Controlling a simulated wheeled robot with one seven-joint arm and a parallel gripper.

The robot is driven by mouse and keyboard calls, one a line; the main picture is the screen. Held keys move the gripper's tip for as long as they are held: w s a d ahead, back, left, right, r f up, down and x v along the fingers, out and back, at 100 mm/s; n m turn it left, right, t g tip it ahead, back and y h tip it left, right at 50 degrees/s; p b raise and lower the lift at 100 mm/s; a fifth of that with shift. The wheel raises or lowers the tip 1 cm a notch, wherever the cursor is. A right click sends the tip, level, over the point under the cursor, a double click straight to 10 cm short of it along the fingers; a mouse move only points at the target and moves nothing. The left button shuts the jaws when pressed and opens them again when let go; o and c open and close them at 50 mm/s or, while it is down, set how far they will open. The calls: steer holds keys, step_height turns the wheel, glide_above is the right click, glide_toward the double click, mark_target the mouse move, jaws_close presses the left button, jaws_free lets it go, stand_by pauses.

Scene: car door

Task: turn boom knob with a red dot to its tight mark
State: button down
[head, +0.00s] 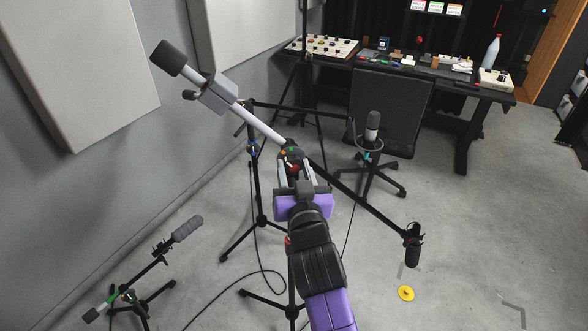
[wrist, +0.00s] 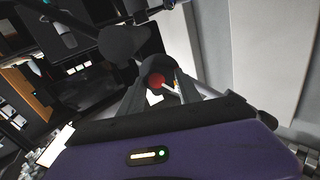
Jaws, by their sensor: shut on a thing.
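The boom knob with the red dot (wrist: 157,81) sits between the two fingers in the wrist view. A pale line shows beside the red dot at its lower right. My gripper (wrist: 161,92) is shut on this knob, with one finger on each side. In the head view my gripper (head: 291,170) is at the joint of the boom stand, and hides most of the knob. The pale boom pole (head: 262,126) slants from this joint to the upper left. I cannot make out the tight mark or tell whether the knob lines up with it.
Another stand with a blue-marked joint (head: 252,149) is close on the left. A microphone (head: 372,127), an office chair (head: 390,105) and a desk (head: 480,92) are behind. A hanging microphone (head: 413,245) is at right. A low stand (head: 145,300) is at lower left. Floor at right is mostly clear.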

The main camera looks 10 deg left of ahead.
steer(key=shift+f+b, duration=0.1)
steer(key=shift+b, duration=0.25)
steer(key=m+b, duration=0.3)
steer(key=shift+f, duration=0.15)
steer(key=m+b, duration=0.4)
steer(key=shift+m, duration=0.3)
steer(key=shift+r+m, duration=0.2)
steer(key=shift+m, duration=0.1)
steer(key=c, duration=0.8)
jaws_free()
steer(key=shift+c, duration=0.2)
steer(key=shift+b+v, duration=0.4)
steer(key=shift+v, duration=3.55)
